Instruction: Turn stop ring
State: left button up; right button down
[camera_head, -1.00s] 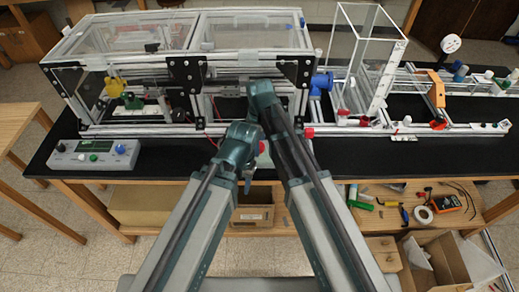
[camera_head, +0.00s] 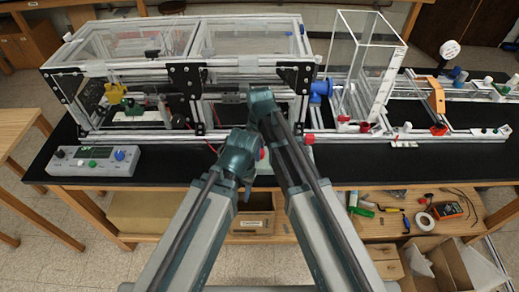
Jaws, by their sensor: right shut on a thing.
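A small red part (camera_head: 262,154), which may be the stop ring, shows in the gap between my two arms near the table's front edge. It is mostly covered by the arms, so its shape and turn angle are hidden. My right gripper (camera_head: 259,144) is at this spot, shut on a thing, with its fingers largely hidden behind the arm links. My left arm's wrist is folded close beside the right arm. The left gripper's fingers cannot be made out clearly.
A clear-topped extrusion frame (camera_head: 160,68) stands behind the arms. A grey control box (camera_head: 94,160) with knobs lies at left. A clear upright enclosure (camera_head: 362,60) and a rail stand at right. The black tabletop (camera_head: 400,168) is free at front right.

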jog(key=shift+m, duration=0.3)
jog(key=m, duration=0.4)
jog(key=shift+m, duration=0.3)
jog(key=shift+s+a+m, duration=0.1)
jog(key=shift+m, duration=2.2)
jog(key=shift+c, duration=1.5)
grip_release()
jog(key=shift+r, duration=0.1)
